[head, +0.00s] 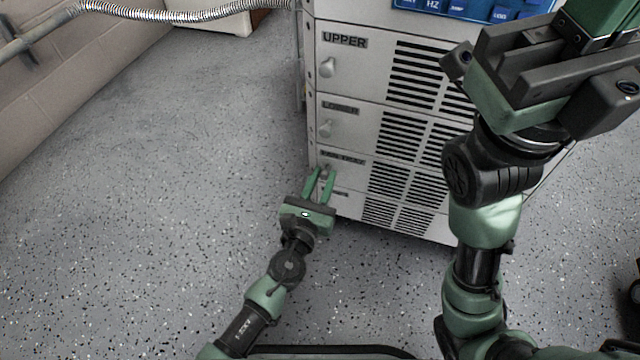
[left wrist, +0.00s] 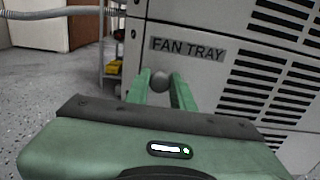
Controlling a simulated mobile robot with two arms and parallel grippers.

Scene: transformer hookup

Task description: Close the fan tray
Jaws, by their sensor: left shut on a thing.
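The fan tray (head: 352,172) is a low grey front panel on the cabinet, below the LOWER panel. Its label, FAN TRAY, reads clearly in the left wrist view (left wrist: 188,49). My left gripper (head: 320,174) is at the panel's left end. Its green fingers are shut on the tray's round grey knob (left wrist: 160,80). The head view does not show clearly whether the panel stands out from the cabinet face. My right gripper (head: 545,65) is raised at the upper right, in front of the cabinet, and its fingertips are cut off by the frame edge.
The cabinet's UPPER panel (head: 365,65) and LOWER panel (head: 350,125) have their own knobs and look flush. A blue display panel (head: 470,8) is at the top. The floor (head: 180,190) left of the cabinet is clear. A metal conduit (head: 170,14) runs along the wall.

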